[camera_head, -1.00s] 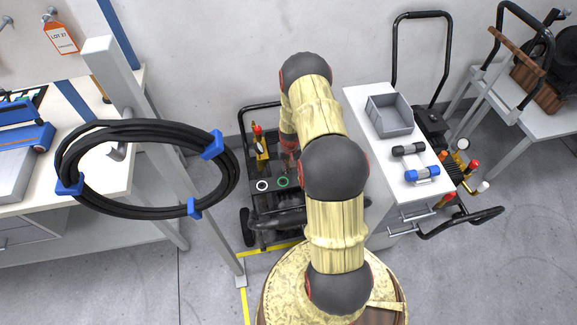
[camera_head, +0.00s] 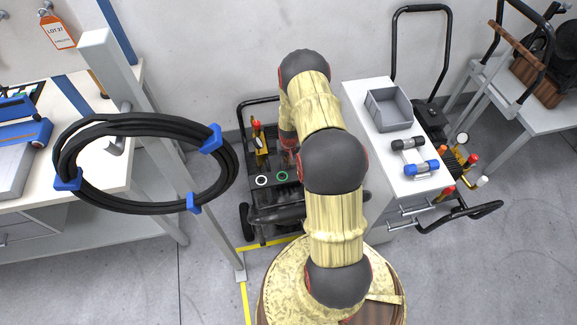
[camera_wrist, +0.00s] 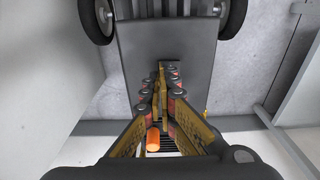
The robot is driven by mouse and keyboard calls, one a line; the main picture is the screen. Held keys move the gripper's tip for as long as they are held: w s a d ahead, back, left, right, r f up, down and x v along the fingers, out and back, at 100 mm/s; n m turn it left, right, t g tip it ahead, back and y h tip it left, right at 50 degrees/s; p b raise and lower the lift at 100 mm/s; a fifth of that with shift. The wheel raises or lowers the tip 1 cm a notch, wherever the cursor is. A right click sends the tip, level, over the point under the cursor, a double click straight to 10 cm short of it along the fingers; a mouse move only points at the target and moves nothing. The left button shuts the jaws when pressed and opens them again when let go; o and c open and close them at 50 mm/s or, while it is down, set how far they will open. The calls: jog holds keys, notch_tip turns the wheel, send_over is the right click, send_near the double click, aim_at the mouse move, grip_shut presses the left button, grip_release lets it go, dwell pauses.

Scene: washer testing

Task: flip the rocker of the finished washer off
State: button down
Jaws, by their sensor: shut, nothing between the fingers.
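A black wheeled washer (camera_head: 262,196) stands on the floor by the wall, partly behind my arm. Its top carries a white ring (camera_head: 261,180) and a green ring (camera_head: 282,176). In the wrist view, a dark washer body (camera_wrist: 140,45) with two wheels fills the top middle. My gripper (camera_wrist: 163,68) is shut and empty, its tips over that dark body; contact cannot be told. In the head view my arm mostly hides the gripper. An orange cylinder-like part (camera_wrist: 152,140) shows between the finger links. I cannot make out the rocker.
A white cabinet (camera_head: 362,100) with a grey bin (camera_head: 389,109) stands close to the right of my arm. A grey post (camera_head: 160,140) with a coiled black hose (camera_head: 140,208) stands left. Another cart (camera_head: 452,196) is beyond the cabinet.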

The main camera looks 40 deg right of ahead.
jog(key=shift+r, duration=0.1)
jog(key=shift+w+r, duration=0.1)
jog(key=shift+r, duration=0.2)
notch_tip(320, 180, up, 4)
jog(key=p, duration=0.3)
jog(key=shift+r, duration=0.25)
jog(key=s+a+r+p, duration=0.2)
jog(key=s+r, duration=0.2)
jog(key=r, duration=0.3)
jog(key=shift+a+r, duration=0.2)
jog(key=shift+r, duration=0.05)
jog(key=shift+p, duration=0.3)
